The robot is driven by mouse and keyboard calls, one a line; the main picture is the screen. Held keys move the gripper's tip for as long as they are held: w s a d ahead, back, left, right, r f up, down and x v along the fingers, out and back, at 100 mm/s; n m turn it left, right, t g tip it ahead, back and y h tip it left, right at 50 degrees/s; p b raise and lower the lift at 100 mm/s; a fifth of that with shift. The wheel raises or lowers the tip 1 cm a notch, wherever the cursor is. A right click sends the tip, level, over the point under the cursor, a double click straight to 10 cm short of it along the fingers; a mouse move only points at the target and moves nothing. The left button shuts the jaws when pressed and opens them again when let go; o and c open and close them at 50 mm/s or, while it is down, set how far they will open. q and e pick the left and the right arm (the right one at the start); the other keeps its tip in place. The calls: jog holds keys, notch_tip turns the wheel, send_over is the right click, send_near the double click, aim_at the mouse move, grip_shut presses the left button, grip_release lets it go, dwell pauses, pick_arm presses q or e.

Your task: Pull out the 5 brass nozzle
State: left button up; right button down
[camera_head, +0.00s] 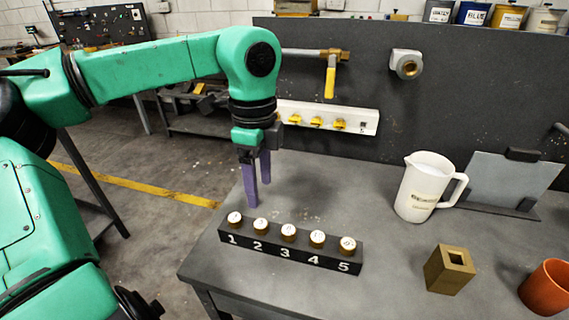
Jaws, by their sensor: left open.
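A dark block (270,251) with white numbers 1 to 5 on its front lies on the grey table. Several small brass nozzles with white round tops stand in it in a row. The nozzle above number 5 (348,245) is at the right end; the one above number 1 (234,219) is at the left end. My left gripper (259,191) points down with its two purple fingers apart and empty. It appears above and behind the block's left part, well left of nozzle 5. My right gripper is not in view.
A square brass-coloured block with a hole (449,270), an orange cup (546,288) and a white pitcher (424,188) stand on the right. A yellow-handled valve (330,75) and a white strip (328,118) are on the back panel. The table's left edge is close to the block.

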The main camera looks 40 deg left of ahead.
aim_at(261, 224)
pick_arm(q)
jog(key=f+b, duration=0.1)
jog(key=s+f+b, duration=0.1)
jog(key=f+b, duration=0.1)
jog(key=shift+s+f, duration=0.15)
jog(key=shift+f, duration=0.1)
jog(key=f+b, duration=0.4)
jog(key=f, duration=0.1)
jog(key=shift+w+f, duration=0.1)
jog(key=shift+w, duration=0.15)
jog(key=shift+f+b, duration=0.45)
jog(key=shift+b, duration=0.2)
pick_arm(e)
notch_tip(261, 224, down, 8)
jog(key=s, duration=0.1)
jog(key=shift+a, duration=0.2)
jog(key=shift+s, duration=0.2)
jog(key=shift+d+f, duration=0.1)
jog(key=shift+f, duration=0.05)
